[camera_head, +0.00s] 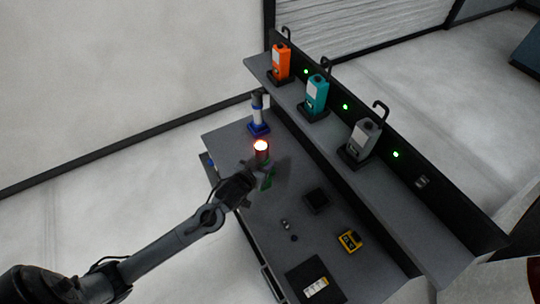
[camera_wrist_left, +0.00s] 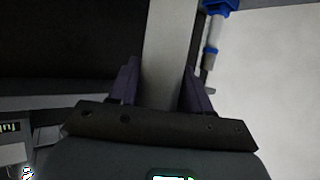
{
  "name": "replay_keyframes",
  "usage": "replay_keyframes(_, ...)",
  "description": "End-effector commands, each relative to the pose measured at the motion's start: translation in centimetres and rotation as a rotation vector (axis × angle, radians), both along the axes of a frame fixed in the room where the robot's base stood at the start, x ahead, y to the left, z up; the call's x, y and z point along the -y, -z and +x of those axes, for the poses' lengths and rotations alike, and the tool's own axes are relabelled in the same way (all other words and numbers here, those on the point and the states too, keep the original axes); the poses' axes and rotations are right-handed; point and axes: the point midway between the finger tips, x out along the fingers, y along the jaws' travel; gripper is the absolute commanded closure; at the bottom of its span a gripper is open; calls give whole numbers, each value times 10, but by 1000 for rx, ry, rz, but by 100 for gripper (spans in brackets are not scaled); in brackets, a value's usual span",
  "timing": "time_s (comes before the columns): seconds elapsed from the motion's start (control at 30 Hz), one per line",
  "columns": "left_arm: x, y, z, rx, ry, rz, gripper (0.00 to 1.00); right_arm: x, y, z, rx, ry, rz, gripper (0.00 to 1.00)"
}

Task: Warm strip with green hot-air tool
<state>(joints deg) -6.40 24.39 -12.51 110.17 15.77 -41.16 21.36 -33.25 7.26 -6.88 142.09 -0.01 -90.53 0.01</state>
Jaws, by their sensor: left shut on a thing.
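My left gripper (camera_head: 251,178) is over the far left part of the workbench, shut on the hot-air tool. In the left wrist view the dark purple fingers (camera_wrist_left: 160,88) close around a pale grey body (camera_wrist_left: 168,45). A pale strip (camera_head: 316,287) lies on a dark mat (camera_head: 300,270) at the near end of the bench, well apart from the tool. I cannot tell whether this is the task's strip. My right gripper is not in view.
A blue-and-white device (camera_head: 259,115) stands just behind the glowing nozzle. Orange (camera_head: 281,63), teal (camera_head: 316,94) and grey (camera_head: 363,138) units stand on the raised shelf. A black block (camera_head: 316,200) and a yellow-black device (camera_head: 349,240) sit on the bench (camera_head: 262,228).

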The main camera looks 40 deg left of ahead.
Motion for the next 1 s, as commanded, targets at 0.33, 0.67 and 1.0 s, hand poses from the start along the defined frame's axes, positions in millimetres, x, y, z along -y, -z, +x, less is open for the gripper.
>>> replay_keyframes(0.33,-16,-4,-36,2,1,1,100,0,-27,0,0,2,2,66)
replay_keyframes(0.67,-28,-4,-63,4,0,-1,100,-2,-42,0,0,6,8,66)
replay_keyframes(1.0,-30,-2,-66,6,0,0,100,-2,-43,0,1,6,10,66)
